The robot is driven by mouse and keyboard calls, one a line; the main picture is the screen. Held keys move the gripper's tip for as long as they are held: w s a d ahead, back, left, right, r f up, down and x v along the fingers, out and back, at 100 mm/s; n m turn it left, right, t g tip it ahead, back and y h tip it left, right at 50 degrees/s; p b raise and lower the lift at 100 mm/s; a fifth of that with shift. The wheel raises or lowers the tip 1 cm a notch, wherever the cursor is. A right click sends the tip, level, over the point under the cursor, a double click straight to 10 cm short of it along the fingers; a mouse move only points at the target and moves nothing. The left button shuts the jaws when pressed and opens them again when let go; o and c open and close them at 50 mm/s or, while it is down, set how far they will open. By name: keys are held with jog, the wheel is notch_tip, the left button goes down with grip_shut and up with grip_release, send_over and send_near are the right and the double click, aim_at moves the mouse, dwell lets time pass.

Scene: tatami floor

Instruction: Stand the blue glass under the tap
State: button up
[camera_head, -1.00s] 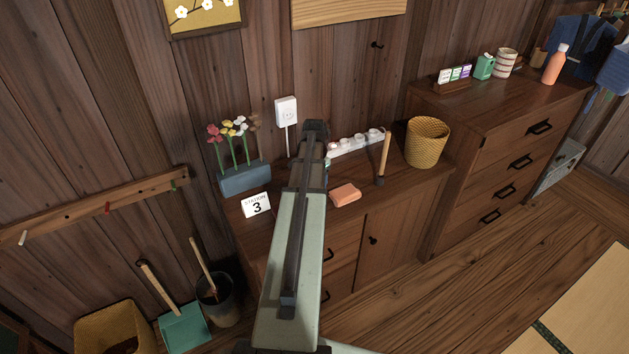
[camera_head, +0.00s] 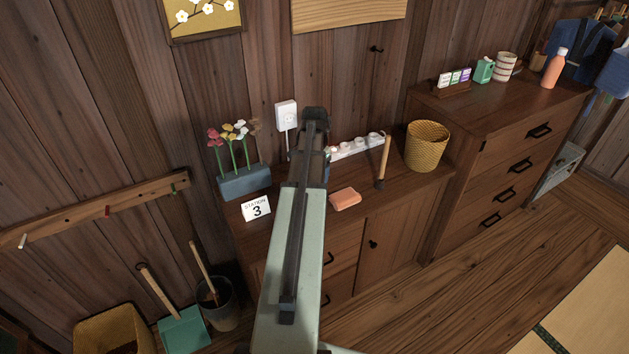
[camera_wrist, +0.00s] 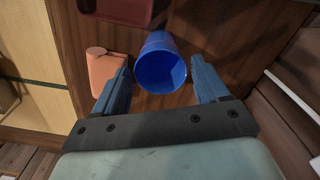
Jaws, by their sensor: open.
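The blue glass (camera_wrist: 157,66) shows in the wrist view, its round opening facing the camera. It is between the two blue fingers of my gripper (camera_wrist: 161,72), which are open with a gap visible on the glass's right side. Whether the left finger touches the glass I cannot tell. In the head view my arm hides the glass and most of my gripper. No tap can be made out in either view.
A salmon-coloured flask-like object (camera_wrist: 103,70) lies left of the glass in the wrist view, beside the left finger. A dark red object (camera_wrist: 122,9) is above. The head view shows a sponge-like orange block (camera_head: 345,199), a wooden-handled tool (camera_head: 384,162), a basket (camera_head: 427,147) and a station sign (camera_head: 256,208).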

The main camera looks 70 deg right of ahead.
notch_tip(320, 180, up, 6)
jog(key=shift+o, duration=1.4)
jog(key=shift+r, duration=0.3)
